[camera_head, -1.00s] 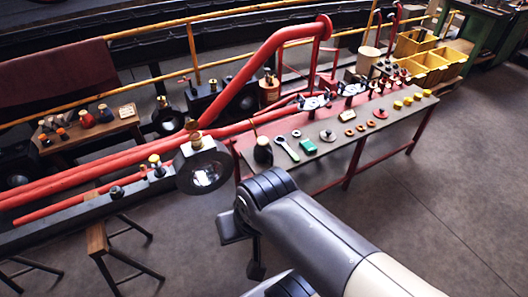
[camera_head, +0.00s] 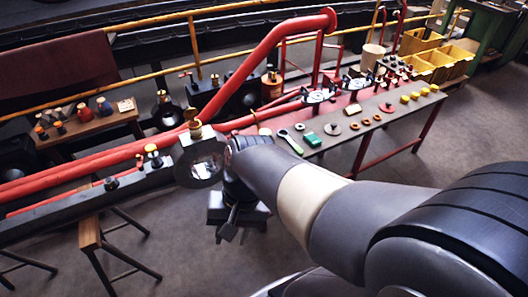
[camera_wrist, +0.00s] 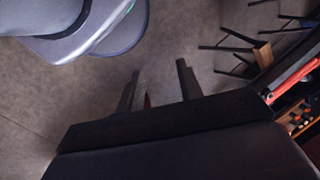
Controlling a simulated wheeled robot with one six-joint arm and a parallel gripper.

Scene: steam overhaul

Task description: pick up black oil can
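The black oil can stood at the near left end of the long workbench (camera_head: 350,132). Now my arm hides its body, and only a small tan top (camera_head: 264,131), which seems to be the can's, shows above the arm. My gripper (camera_head: 229,232) hangs below the end of the arm, in front of the bench's left end and apart from the can. In the wrist view my gripper (camera_wrist: 158,80) has its two fingers spread, with bare floor beyond them and nothing held. The can is not in the wrist view.
A wrench (camera_head: 290,142), a green box (camera_head: 310,140) and several small parts lie on the bench. Thick red rods (camera_head: 90,165) and a black bar end at a block (camera_head: 200,163) close to my arm. A wooden stool (camera_head: 90,232) stands left. Floor at right is clear.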

